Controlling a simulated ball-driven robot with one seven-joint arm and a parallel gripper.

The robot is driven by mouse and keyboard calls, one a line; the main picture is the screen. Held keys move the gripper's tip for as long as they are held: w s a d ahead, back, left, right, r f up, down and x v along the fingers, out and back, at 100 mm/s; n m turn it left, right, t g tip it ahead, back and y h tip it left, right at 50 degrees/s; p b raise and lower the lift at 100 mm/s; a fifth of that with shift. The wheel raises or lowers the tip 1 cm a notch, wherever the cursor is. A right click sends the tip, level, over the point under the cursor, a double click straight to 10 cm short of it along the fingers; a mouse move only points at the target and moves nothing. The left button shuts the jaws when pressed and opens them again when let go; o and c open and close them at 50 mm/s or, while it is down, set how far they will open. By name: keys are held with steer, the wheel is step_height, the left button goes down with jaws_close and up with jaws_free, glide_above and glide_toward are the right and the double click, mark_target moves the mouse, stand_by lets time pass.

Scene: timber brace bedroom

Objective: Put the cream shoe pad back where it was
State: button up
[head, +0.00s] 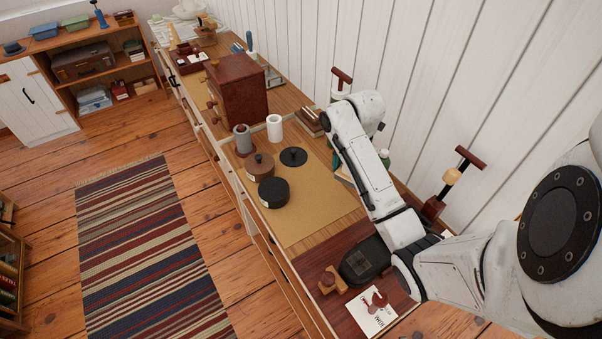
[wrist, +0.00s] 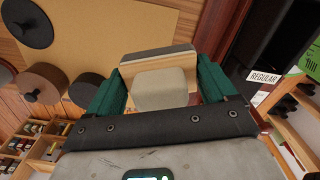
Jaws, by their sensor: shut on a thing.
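The cream shoe pad (wrist: 160,90) is between the two green fingers of my gripper (wrist: 160,84) in the wrist view, and the fingers are shut on it. A pale wooden piece with a dark grey edge (wrist: 158,57) shows just beyond the pad; I cannot tell whether it is part of it. In the head view my arm hides most of the gripper. A bit of green finger (head: 344,178) shows by the right side of the tan mat (head: 310,205). I cannot tell whether the pad touches the surface below.
A black disc (head: 293,156), brown round tin (head: 259,166) and black round tin (head: 273,191) stand on the mat. A grey cylinder (head: 242,139) and white cylinder (head: 274,127) stand behind. A dark red box (head: 237,86) is farther back. The mat's near part is clear.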

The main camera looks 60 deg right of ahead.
steer(key=shift+w+d+f+b, duration=0.3)
steer(key=shift+w+b, duration=0.15)
steer(key=shift+w, duration=0.15)
steer(key=shift+w+d+f+b, duration=0.15)
steer(key=shift+w+f+b, duration=0.2)
steer(key=shift+w, duration=0.25)
steer(key=w+d+f+b, duration=0.3)
steer(key=w+b, duration=0.2)
steer(key=w, duration=0.2)
glide_above(314, 180)
steer(key=f, duration=0.4)
steer(key=shift+s+a+f, duration=0.15)
steer(key=shift+s+f, duration=0.15)
steer(key=shift+s, duration=0.05)
steer(key=shift+w+f, duration=0.25)
steer(key=shift+f, duration=0.1)
steer(key=shift+w+d+f, duration=0.1)
steer(key=shift+d+f, duration=0.1)
steer(key=shift+f, duration=1.45)
steer(key=shift+f, duration=0.2)
steer(key=o, duration=0.8)
steer(key=shift+c, duration=0.2)
